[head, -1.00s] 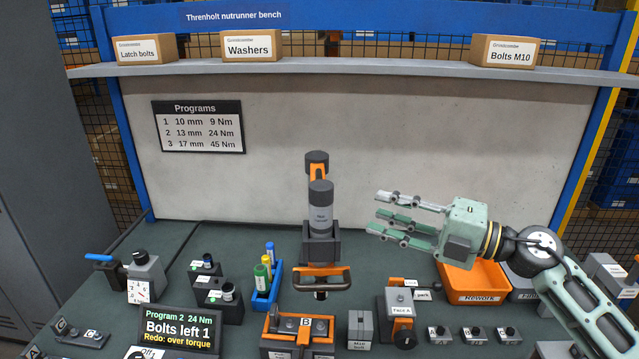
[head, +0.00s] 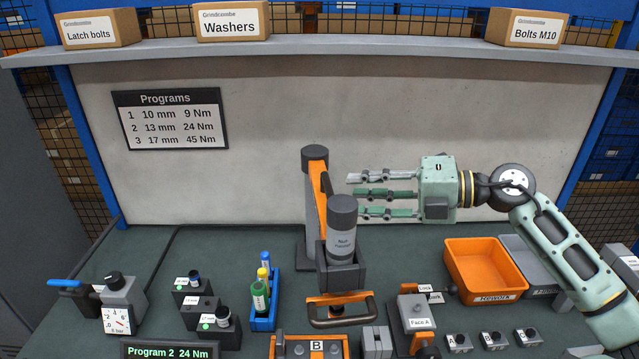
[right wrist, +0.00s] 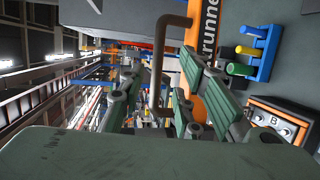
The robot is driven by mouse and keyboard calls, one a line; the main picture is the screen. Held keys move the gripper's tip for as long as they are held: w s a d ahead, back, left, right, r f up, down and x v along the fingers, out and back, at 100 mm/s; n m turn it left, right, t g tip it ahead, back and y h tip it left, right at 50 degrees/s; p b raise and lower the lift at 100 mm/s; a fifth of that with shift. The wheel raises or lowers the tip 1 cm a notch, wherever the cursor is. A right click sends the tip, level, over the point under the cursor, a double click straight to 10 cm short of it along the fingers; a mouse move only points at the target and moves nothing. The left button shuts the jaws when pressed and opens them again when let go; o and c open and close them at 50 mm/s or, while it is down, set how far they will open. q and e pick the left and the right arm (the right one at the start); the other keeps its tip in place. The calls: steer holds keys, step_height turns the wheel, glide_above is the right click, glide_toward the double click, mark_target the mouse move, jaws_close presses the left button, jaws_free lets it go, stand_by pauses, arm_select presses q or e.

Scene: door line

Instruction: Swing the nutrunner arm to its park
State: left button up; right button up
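The nutrunner arm (head: 318,190) is orange on a dark upright post behind the bench's middle. It carries a grey nutrunner (head: 341,238) with a bronze handle bar (head: 341,311) low at its front. My right gripper (head: 358,195), pale green, comes in from the right with its fingers spread, pointing left close to the nutrunner's upper right side. The right wrist view shows the handle (right wrist: 158,70) in line with the gap between the open fingers (right wrist: 165,110); contact is not visible. A small park label (head: 436,297) stands right of the arm. My left gripper is not in view.
A marker holder (head: 264,312) stands left of the nutrunner. The Face A fixture (head: 418,322) and orange rework bin (head: 486,270) are to the right, block B (head: 310,348) in front. A shelf with boxes (head: 232,20) runs above the back panel.

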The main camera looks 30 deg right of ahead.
mark_target(330, 188)
steer(key=p+x, duration=0.2)
steer(key=x, duration=0.3)
steer(key=shift+w+a+r, duration=0.1)
steer(key=shift+a, duration=0.25)
steer(key=shift+w+a, duration=0.25)
steer(key=shift+a, duration=0.1)
steer(key=shift+c, duration=0.8)
steer(key=c, duration=0.4)
jaws_close()
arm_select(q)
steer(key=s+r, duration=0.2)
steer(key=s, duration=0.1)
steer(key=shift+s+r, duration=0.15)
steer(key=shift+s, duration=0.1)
